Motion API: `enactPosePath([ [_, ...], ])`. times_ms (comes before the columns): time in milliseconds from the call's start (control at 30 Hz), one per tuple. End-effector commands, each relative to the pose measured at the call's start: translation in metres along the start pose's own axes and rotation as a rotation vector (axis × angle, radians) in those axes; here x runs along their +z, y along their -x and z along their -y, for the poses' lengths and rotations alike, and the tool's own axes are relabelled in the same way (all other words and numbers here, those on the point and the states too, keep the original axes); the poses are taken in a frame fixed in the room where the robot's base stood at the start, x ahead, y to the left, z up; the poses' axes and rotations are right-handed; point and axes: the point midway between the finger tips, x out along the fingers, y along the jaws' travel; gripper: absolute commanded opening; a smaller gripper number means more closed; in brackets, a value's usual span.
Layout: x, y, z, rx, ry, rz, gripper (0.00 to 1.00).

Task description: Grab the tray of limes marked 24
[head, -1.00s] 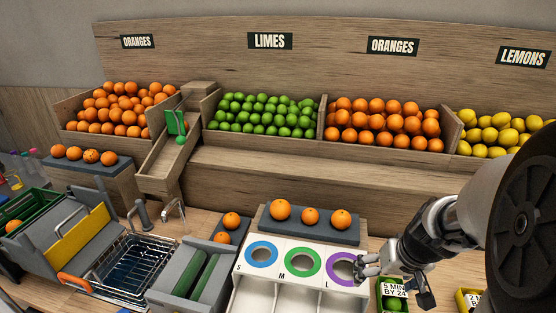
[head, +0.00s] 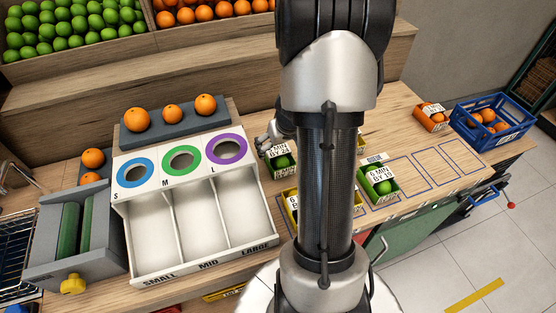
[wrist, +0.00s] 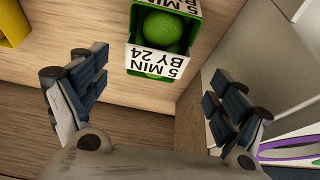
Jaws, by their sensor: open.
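The green tray (head: 270,172) holds limes and has a white card reading "5 MIN BY 24". It stands on the counter just right of the white sorter in the head view, partly behind my arm. In the wrist view the tray (wrist: 133,67) shows at the top centre, with a lime inside and its card facing me. My gripper (head: 268,137) is open and empty. In the wrist view its fingers (wrist: 153,80) are spread to either side of the tray's near end, with visible gaps. Whether they overlap the tray in depth is unclear.
The white sorter (head: 190,262) stands close on the left. A yellow tray (head: 290,205) is near the target. Another green lime tray (head: 390,193), whose card reads differently, sits right of my arm. Outlined counter space farther right is empty. A blue crate (head: 492,128) holds oranges.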

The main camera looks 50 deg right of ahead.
Motion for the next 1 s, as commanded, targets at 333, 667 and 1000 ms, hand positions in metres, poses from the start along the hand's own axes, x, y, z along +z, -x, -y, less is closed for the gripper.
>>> enactPosePath([
  [333,0.001,-0.045,-0.005,-0.001,-0.001,0.001,0.90],
  [667,-0.001,-0.052,-0.005,0.000,0.000,-0.001,0.90],
  [1000,0.000,-0.054,-0.005,0.000,0.001,-0.001,0.90],
])
